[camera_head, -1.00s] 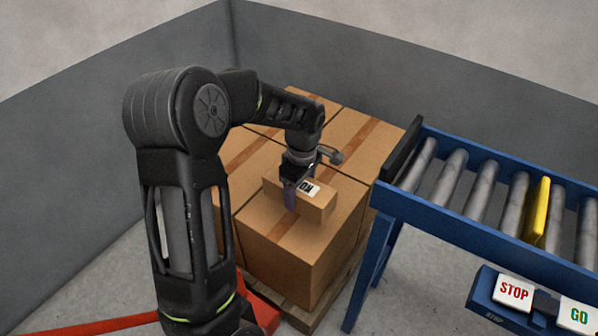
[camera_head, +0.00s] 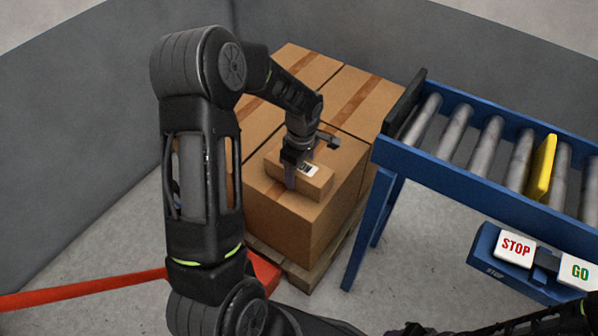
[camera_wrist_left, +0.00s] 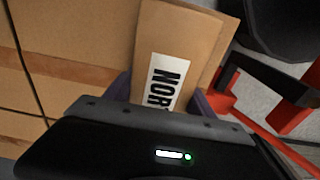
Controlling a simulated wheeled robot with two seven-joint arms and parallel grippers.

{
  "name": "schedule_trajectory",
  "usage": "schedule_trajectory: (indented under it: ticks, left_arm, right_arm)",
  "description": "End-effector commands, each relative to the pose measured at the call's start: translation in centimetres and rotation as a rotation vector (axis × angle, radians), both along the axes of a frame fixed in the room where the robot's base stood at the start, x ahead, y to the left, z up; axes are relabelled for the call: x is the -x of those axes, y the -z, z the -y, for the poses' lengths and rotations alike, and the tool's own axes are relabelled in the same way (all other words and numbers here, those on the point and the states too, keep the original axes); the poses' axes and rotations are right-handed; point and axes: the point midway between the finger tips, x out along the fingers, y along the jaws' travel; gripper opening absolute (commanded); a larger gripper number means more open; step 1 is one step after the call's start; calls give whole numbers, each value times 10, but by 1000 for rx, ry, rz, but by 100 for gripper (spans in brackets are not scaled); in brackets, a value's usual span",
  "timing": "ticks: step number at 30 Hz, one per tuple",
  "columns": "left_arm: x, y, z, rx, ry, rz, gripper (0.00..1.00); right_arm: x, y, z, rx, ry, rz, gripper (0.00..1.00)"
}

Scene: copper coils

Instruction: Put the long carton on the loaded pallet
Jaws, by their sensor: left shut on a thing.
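My left gripper (camera_head: 290,178) is shut on the long carton (camera_head: 316,186), a brown box with a white label. It holds the carton at the top of the nearest big box of the loaded pallet (camera_head: 296,277). I cannot tell whether the carton touches that box or hangs just above it. In the left wrist view the carton (camera_wrist_left: 205,45) lies between the purple fingers, its label partly hidden by the gripper body. My right gripper is not in view.
Several big taped boxes (camera_head: 345,100) cover the pallet, with bare tops behind the carton. A blue roller conveyor (camera_head: 440,175) with a yellow plate (camera_head: 541,168) stands close on the right. A STOP and GO panel (camera_head: 515,247) is at lower right. Grey walls close off the back.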

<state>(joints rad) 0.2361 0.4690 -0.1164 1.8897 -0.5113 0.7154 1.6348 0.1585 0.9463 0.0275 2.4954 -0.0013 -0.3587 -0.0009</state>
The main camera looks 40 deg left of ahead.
Motion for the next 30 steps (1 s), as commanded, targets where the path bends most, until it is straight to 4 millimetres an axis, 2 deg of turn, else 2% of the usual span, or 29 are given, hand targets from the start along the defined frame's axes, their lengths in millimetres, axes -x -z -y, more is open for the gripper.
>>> schedule_trajectory:
  ticks: [12, 13, 21, 30]
  left_arm:
    - [-1, 6, 0, 0, 1, 2, 4]
    - [0, 5, 0, 0, 1, 1, 65]
    - [0, 5, 0, 0, 1, 0, 85]
    - [0, 1, 0, 0, 0, 1, 85]
  right_arm:
    - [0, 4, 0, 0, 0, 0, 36]
    - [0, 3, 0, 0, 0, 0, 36]
    - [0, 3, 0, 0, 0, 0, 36]
    - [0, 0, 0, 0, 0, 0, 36]
